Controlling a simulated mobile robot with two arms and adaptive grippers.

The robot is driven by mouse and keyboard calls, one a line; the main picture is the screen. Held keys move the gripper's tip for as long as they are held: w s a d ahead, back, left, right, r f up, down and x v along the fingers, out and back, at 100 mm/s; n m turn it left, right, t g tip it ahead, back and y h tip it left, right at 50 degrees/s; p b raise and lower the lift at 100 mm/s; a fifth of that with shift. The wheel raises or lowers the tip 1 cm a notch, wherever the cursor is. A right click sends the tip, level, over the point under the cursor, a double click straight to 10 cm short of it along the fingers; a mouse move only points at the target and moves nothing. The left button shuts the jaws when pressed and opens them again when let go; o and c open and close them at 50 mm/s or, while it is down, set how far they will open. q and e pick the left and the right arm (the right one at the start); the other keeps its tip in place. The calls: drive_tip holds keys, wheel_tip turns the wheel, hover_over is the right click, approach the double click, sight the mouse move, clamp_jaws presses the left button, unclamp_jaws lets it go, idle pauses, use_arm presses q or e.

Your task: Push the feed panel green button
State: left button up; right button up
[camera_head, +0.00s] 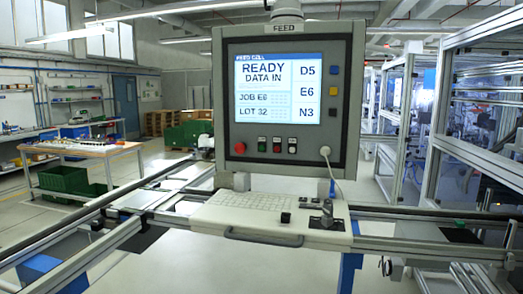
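The feed panel (229,90) is a grey box marked FEED, standing upright in the middle of the view. Its lit screen (279,88) reads READY, DATA IN, JOB E6 and LOT 32, with D5, E6 and N3 at the right. Under the screen is a row of small buttons, with a red round one (240,148) at the left end. A small button that looks green (262,146) sits just right of it; its colour is hard to be sure of at this size. Neither of my grippers shows.
A keyboard shelf (285,229) with a front handle juts out below the panel. Metal rails (430,251) run left and right of it. Framed cells (440,110) stand at the right. A workbench (82,150) and green crates (64,180) stand at the left.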

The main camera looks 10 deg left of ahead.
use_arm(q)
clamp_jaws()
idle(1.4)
